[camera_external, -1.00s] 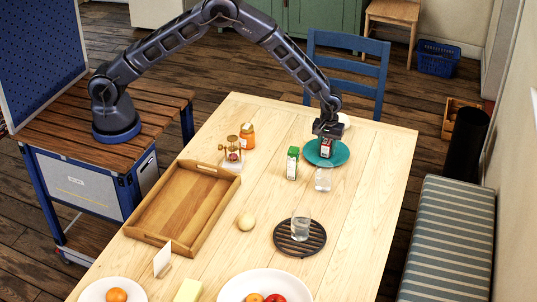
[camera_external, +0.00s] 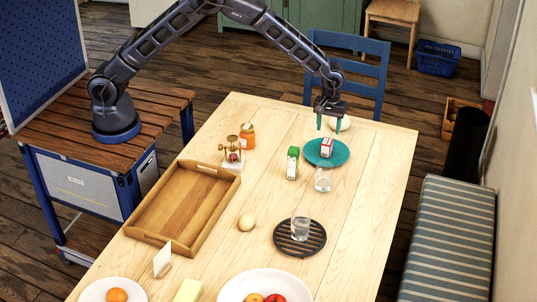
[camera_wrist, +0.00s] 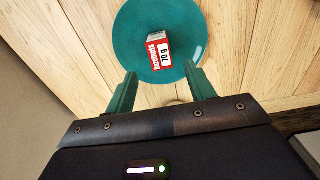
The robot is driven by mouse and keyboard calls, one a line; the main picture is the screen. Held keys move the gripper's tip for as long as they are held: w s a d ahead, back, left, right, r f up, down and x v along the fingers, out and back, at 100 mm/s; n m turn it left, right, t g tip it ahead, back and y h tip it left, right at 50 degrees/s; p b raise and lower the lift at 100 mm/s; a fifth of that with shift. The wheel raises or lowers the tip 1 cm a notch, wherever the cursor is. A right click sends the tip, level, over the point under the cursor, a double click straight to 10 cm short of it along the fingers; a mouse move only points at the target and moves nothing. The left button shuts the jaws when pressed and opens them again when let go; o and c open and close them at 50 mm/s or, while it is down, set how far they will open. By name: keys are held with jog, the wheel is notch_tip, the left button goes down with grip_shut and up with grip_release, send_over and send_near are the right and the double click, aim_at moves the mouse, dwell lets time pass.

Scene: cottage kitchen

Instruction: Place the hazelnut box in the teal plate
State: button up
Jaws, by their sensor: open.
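The hazelnut box (camera_external: 327,147), small with a red and white label, rests inside the teal plate (camera_external: 342,154) near the far end of the table. In the wrist view the box (camera_wrist: 158,50) lies near the middle of the plate (camera_wrist: 130,40), with its label marked 70 g facing the camera. My gripper (camera_external: 330,122) is open and empty above the plate, apart from the box. In the wrist view its green fingers (camera_wrist: 160,76) are spread wide, with the box beyond their tips.
An orange jar (camera_external: 247,136) and a wooden tray (camera_external: 185,203) are to the left. A blue chair (camera_external: 352,69) stands beyond the table.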

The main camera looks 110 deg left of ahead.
jog(key=shift+r, duration=1.5)
notch_tip(320, 180, up, 16)
jog(key=m+t, duration=0.1)
jog(key=m, duration=0.3)
send_over(327, 142)
jog(key=s+d, duration=0.7)
jog(key=s, duration=0.1)
jog(key=s+d+r+m+t, duration=0.1)
jog(key=s+d+r+m, duration=0.15)
jog(key=s+r, duration=0.35)
jog(key=s+d+r+m, duration=0.2)
jog(key=s+d+r, duration=0.25)
jog(key=s, duration=0.25)
jog(key=s+d+r+m+t, duration=0.1)
jog(key=s+d+r+m, duration=0.15)
jog(key=s, duration=0.55)
jog(key=s+d+r+m, duration=0.2)
jog(key=s+d+r, duration=0.1)
jog(key=s, duration=0.6)
jog(key=s+d+f+m+t, duration=0.1)
jog(key=s+m, duration=0.4)
jog(key=s, duration=1.1)
jog(key=shift+d+f+t, duration=0.3)
jog(key=shift+d+f, duration=0.45)
jog(key=shift+d, duration=0.35)
